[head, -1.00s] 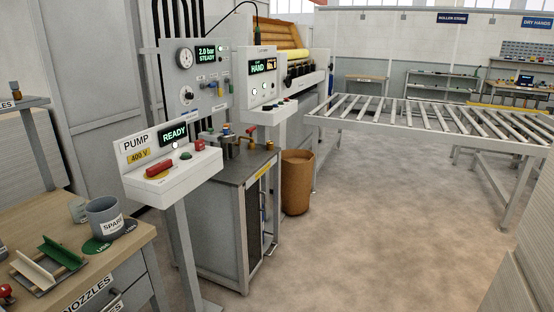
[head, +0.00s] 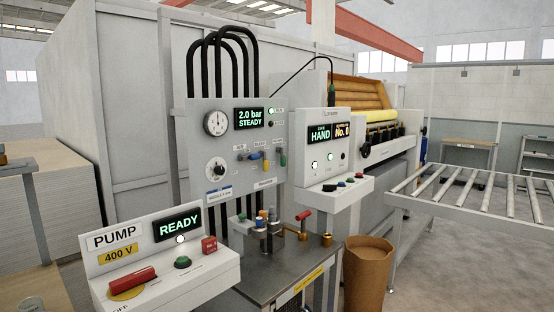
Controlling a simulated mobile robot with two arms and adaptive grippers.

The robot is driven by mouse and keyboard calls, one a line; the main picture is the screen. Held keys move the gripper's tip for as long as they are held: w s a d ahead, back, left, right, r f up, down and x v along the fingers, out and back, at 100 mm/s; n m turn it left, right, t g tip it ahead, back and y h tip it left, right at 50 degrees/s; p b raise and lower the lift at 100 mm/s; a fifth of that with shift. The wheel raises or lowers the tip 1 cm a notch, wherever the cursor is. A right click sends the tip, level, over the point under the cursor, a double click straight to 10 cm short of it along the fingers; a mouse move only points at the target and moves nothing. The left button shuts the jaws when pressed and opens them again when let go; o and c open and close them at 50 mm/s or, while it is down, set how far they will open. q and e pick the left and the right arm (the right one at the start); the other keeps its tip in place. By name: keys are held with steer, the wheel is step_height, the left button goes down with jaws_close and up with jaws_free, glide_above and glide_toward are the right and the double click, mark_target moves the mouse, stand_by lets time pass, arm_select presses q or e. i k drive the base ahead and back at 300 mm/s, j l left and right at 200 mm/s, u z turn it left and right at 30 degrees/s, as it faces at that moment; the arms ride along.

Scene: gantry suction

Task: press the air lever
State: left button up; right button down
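A grey upright panel (head: 200,135) carries two round gauges and a display (head: 249,117) reading 2.0 bar STEADY. Small coloured levers (head: 262,156), yellow, blue and green, sit on its lower right under labels too small to read. A red-handled valve (head: 303,216) stands on the metal bench (head: 262,282) below. I cannot tell which of these is the air lever. Neither gripper shows in the head view.
The PUMP box (head: 165,262), with a red handle and a READY display, stands in front at the lower left. A HAND control box (head: 321,150) is right of the panel. A brown bin (head: 368,275) and a roller conveyor (head: 470,195) are at the right.

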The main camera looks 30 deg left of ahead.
mark_target(255, 156)
steer(key=i+u, duration=0.7)
steer(key=u, duration=0.15)
steer(key=i+l+u, duration=0.15)
steer(key=i+u, duration=0.25)
steer(key=i+l+u, duration=0.2)
steer(key=u, duration=0.2)
steer(key=i+l+u, duration=0.25)
steer(key=l+u, duration=0.15)
